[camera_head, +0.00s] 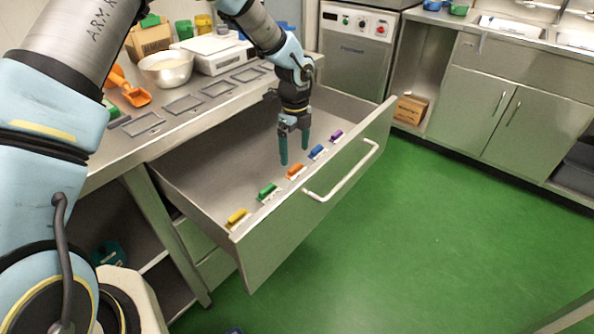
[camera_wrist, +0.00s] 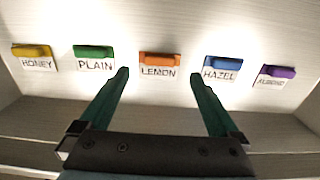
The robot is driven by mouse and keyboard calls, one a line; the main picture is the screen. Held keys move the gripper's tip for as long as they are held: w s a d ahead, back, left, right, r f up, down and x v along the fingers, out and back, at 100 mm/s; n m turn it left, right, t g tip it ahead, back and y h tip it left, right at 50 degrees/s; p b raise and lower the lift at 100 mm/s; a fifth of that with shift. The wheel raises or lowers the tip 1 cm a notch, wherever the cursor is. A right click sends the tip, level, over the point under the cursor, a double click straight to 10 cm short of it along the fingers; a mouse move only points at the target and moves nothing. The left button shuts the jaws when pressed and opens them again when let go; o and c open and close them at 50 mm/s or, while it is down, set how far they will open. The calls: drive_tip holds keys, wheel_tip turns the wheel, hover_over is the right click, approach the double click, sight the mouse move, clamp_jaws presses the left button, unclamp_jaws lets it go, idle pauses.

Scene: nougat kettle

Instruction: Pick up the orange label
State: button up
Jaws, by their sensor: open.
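The orange label (camera_wrist: 160,60), with a white tag reading LEMON, lies in the open drawer along its front wall, in the middle of a row. It also shows in the head view (camera_head: 295,171). My gripper (camera_head: 294,162) is open and empty, pointing down over the drawer close to the orange label. In the wrist view its two green fingers (camera_wrist: 163,72) stand apart on either side of the orange label, a little short of it in the picture. I cannot tell the height of the fingertips above it.
The green PLAIN label (camera_wrist: 94,52) and yellow HONEY label (camera_wrist: 33,51) lie to the left. The blue HAZEL label (camera_wrist: 222,63) and purple label (camera_wrist: 278,71) lie to the right. The drawer front with its handle (camera_head: 341,172) stands close by. The drawer floor behind is clear.

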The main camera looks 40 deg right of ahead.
sight(294, 167)
drive_tip(key=shift+w+f+p, duration=0.1)
drive_tip(key=shift+f+p, duration=0.9)
drive_tip(key=shift+f, duration=1.75)
drive_tip(key=c, duration=1.4)
